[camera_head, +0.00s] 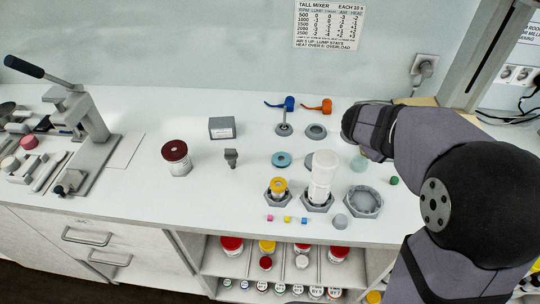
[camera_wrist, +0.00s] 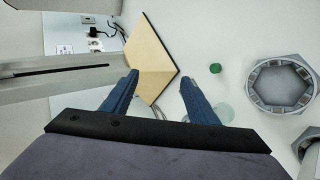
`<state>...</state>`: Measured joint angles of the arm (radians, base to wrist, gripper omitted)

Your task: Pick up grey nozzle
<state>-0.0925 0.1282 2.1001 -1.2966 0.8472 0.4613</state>
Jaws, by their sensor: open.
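A small dark grey piece (camera_head: 231,158), which looks like the grey nozzle, stands on the white counter between the red-lidded jar and the teal ring. My gripper (camera_wrist: 160,78) is open and empty in the wrist view, its two blue fingers apart above the counter. In the head view my arm reaches in from the right and hides most of the gripper. The gripper is well to the right of the grey piece, with the cups and holders between them. The grey piece does not show in the wrist view.
The red-lidded jar (camera_head: 176,158) and a grey box (camera_head: 222,128) flank the piece. A lever press (camera_head: 92,130) is at left. A wooden board (camera_wrist: 150,58) lies near my fingers.

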